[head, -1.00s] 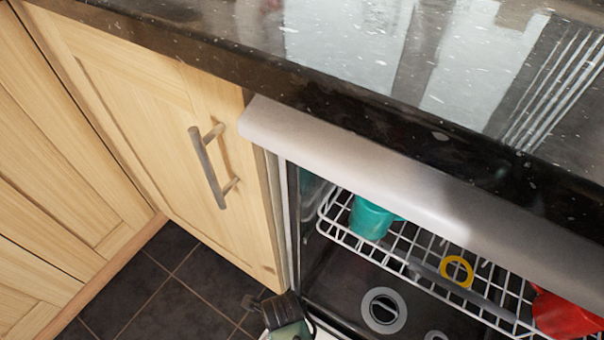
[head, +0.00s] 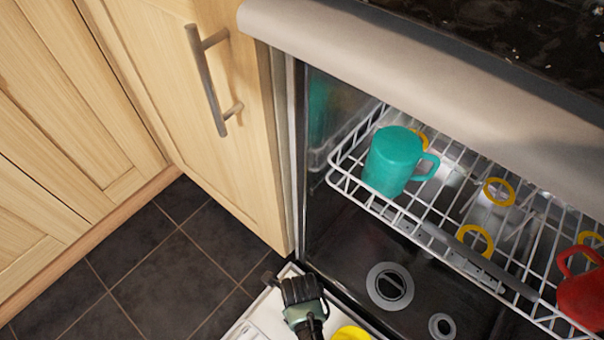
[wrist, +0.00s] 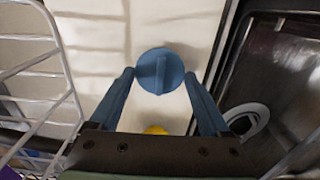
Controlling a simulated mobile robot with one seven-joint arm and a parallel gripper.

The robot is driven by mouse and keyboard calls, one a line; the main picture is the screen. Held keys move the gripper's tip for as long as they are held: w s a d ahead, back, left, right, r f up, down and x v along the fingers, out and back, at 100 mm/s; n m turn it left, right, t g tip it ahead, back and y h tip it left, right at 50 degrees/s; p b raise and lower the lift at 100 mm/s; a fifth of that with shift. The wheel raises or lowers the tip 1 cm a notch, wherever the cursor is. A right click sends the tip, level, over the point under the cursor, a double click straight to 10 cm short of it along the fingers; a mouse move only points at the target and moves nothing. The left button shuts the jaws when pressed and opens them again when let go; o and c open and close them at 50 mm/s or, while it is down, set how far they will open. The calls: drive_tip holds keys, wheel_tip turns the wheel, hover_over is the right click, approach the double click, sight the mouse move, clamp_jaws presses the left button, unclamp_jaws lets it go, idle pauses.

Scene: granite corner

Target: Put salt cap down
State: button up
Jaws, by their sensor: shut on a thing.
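The salt cap is a round blue disc with a raised ridge (wrist: 160,62) in the wrist view. My gripper (wrist: 160,77) has its two blue fingers against opposite sides of the cap, holding it above a pale surface. In the head view my gripper's dark body (head: 301,292) is at the bottom, over the open dishwasher door (head: 262,312); the cap cannot be made out there. A grey ring with a dark middle (head: 390,287) is in the dishwasher floor, right of my gripper.
A white wire rack (head: 345,187) holds a teal mug (head: 393,160), a red mug (head: 582,295) and yellow-rimmed glasses (head: 475,240). A yellow item (head: 351,333) is near the door. A wooden cupboard (head: 240,170) stands left, above clear dark floor tiles (head: 165,280).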

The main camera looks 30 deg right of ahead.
drive_tip(key=shift+f, duration=0.35)
drive_tip(key=shift+f, duration=0.15)
drive_tip(key=o, duration=1.2)
drive_tip(key=shift+c, duration=0.2)
wheel_tip(320, 180, up, 12)
drive_tip(key=p, duration=0.7)
drive_tip(key=shift+r+p, duration=0.25)
drive_tip(key=shift+p, duration=0.15)
